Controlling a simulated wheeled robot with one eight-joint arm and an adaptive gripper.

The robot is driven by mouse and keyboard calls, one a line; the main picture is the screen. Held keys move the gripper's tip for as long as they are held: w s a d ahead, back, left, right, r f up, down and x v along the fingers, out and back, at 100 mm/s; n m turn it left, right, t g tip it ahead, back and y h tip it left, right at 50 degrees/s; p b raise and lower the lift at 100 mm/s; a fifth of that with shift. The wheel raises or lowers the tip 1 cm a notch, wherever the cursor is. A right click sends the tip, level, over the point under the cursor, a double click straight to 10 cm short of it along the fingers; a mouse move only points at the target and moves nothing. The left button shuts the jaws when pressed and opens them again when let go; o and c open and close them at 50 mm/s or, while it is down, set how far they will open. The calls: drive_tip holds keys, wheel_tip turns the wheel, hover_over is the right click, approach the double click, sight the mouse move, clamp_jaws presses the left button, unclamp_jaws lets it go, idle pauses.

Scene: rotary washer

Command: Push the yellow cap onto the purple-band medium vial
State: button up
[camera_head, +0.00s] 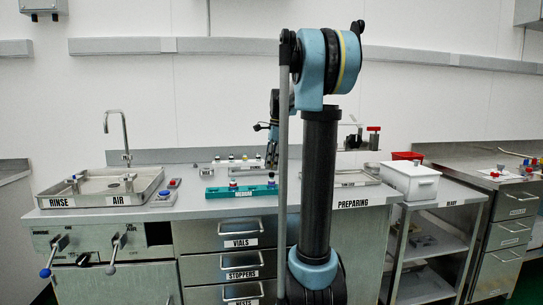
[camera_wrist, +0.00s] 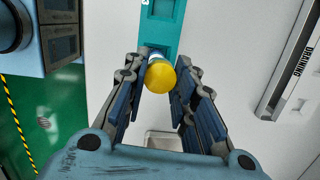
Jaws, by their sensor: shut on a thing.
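In the wrist view the round yellow cap (camera_wrist: 160,78) sits between the fingers of my gripper (camera_wrist: 158,67), which is shut on it. A pale and blue edge shows just behind the cap; I cannot tell whether it belongs to a vial, or whether cap and vial touch. The teal rack (camera_wrist: 161,28) lies beyond the fingertips. In the head view this rack (camera_head: 250,190) is on the counter with small vials (camera_head: 233,184) standing in it. Their bands are too small to tell apart.
A metal sink tray (camera_head: 100,187) marked RINSE and AIR is on the left. A row of small bottles (camera_head: 230,165) stands behind the rack. A flat tray (camera_head: 346,177) and a white box (camera_head: 410,181) are to the right.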

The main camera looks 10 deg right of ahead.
drive_tip(key=shift+d, duration=0.1)
drive_tip(key=shift+r+n, duration=1.1)
drive_tip(key=shift+r, duration=0.6)
drive_tip(key=shift+f, duration=3.05)
drive_tip(key=shift+s+f, duration=0.1)
drive_tip(key=shift+f, duration=1)
drive_tip(key=shift+c, duration=0.2)
idle(1.7)
